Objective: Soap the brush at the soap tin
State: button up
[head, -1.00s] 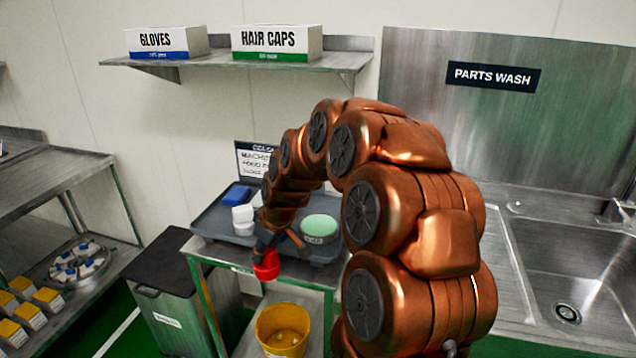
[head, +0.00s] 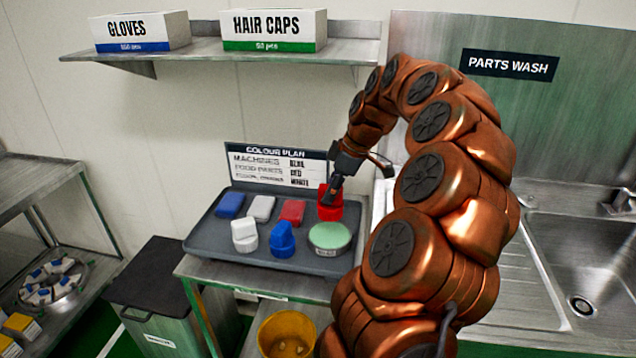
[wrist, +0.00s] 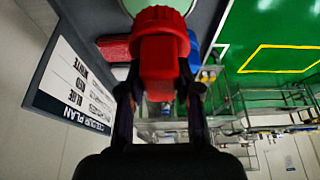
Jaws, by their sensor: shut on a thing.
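My gripper (head: 337,187) is shut on a red brush (head: 330,205), whose round head faces down. In the head view the brush appears just behind and above the soap tin (head: 329,249), a round metal tin with a pale green top. A gap between brush and tin cannot be judged. In the wrist view the red brush (wrist: 160,48) sits between my gripper's fingers (wrist: 160,92), and the green soap (wrist: 152,6) shows only partly at the top edge, beyond the brush.
The grey tray (head: 205,243) also holds a white brush (head: 244,236), a blue brush (head: 282,240), and blue, white and red blocks (head: 292,212) behind. A colour plan sign (head: 275,165) stands at its back. A yellow bucket (head: 287,335) is below; a sink (head: 575,260) is right.

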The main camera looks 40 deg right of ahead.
aim_at(330, 214)
jog(key=shift+w+f, duration=0.1)
jog(key=shift+w, duration=0.05)
jog(key=shift+f+b, duration=0.4)
jog(key=shift+f, duration=2.45)
jog(key=shift+f+b, duration=0.45)
jog(key=shift+f, duration=0.1)
jog(key=shift+f+b, duration=0.1)
jog(key=shift+b, duration=0.35)
dwell(1.5)
jog(key=shift+r+p, duration=0.35)
jog(key=shift+r, duration=3.25)
